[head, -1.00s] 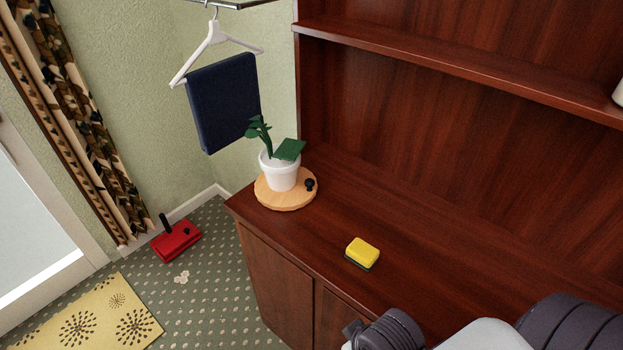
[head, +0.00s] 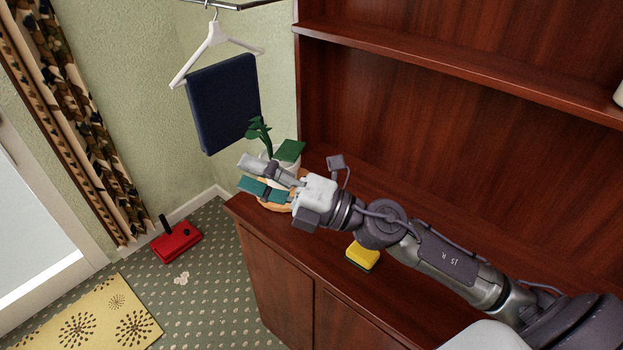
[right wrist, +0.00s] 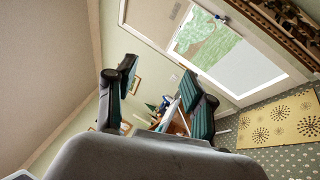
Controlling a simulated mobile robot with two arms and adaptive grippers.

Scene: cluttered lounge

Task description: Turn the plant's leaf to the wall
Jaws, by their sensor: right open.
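The plant has several dark green upright leaves (head: 259,132) and one broad flat leaf (head: 290,150) that points right in the head view. Its white pot (head: 293,165) stands on a round wooden turntable (head: 273,205) at the cabinet's left end. My right gripper (head: 251,175) is open, in front of the pot in the head view, and hides much of pot and turntable, including the black knob. I cannot tell whether it touches them. Its open fingers also show in the right wrist view (right wrist: 160,95), with no plant clearly visible between them. My left gripper is not in view.
A yellow sponge (head: 362,257) lies on the cabinet top (head: 318,252) below my right forearm. A dark blue cloth (head: 225,103) and a white hanger (head: 214,40) hang behind the plant. A red box (head: 177,242) sits on the floor. A shelf (head: 450,70) runs above the cabinet top.

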